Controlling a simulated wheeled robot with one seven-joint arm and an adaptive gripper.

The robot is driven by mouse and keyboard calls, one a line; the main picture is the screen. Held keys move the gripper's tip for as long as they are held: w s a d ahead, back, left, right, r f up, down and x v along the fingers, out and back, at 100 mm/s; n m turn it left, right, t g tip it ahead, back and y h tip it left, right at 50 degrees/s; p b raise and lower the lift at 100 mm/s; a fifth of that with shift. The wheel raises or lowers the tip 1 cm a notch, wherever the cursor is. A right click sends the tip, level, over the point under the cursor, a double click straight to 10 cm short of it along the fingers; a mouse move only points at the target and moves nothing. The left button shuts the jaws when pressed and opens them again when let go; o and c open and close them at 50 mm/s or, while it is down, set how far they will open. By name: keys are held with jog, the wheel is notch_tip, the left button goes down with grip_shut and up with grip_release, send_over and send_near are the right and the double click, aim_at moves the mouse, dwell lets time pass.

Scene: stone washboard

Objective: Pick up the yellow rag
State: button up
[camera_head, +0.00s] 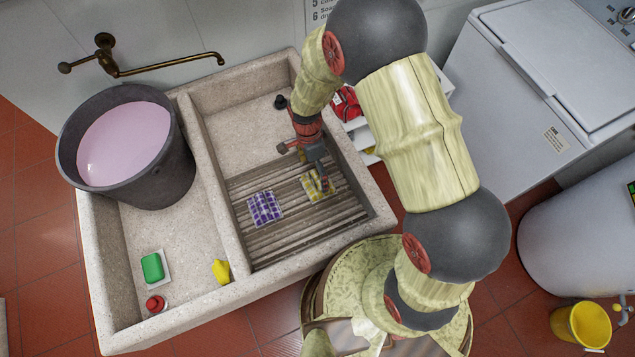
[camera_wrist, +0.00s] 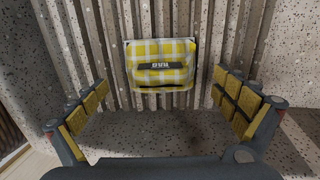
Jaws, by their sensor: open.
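The yellow rag (camera_head: 312,187) is a yellow and white checked cloth lying on the ribbed washboard on the right side of the stone sink. In the wrist view the yellow rag (camera_wrist: 161,52) lies ahead, centred between the fingers, with a dark label across its middle. My gripper (camera_head: 322,181) is over the rag and partly hides it in the head view. In the wrist view my gripper (camera_wrist: 162,108) is open, with its yellow-padded fingers spread wide to either side and nothing between them. The gap to the rag is hard to judge.
A purple checked rag (camera_head: 265,208) lies left of the yellow one on the washboard. The stone sink (camera_head: 222,190) has raised walls and a divider. A grey bucket of pink liquid (camera_head: 150,180), a green soap (camera_head: 152,267) and a yellow item (camera_head: 221,271) are to the left.

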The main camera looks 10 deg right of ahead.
aim_at(317, 177)
jog(key=b+x, duration=0.1)
jog(key=x, duration=0.4)
jog(key=shift+w+d, duration=0.1)
jog(key=shift+c, duration=0.3)
jog(key=c, duration=1.1)
jog(key=shift+c, duration=0.4)
jog(key=shift+r, duration=0.15)
